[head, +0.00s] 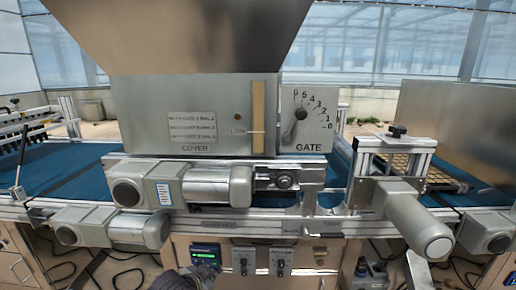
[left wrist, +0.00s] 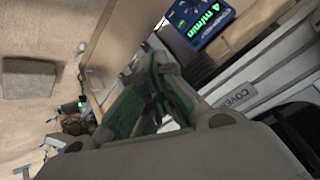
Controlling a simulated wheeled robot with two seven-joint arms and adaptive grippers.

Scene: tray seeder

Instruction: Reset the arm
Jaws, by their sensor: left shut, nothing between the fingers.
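My left gripper (head: 190,277) shows as a dark shape at the bottom edge of the head view, just below the blue speed display (head: 205,254). In the left wrist view its green-padded fingers (left wrist: 152,98) are closed together with nothing between them. The display also shows in the left wrist view (left wrist: 200,20), with green digits reading "4 m/min". My right gripper is not in view.
The tray seeder's steel hopper (head: 180,40) stands above the blue conveyor belt (head: 60,170). A gate dial (head: 301,113) is on its front. Grey motors (head: 208,187) stick out toward me. Two knob switches (head: 262,262) sit right of the display.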

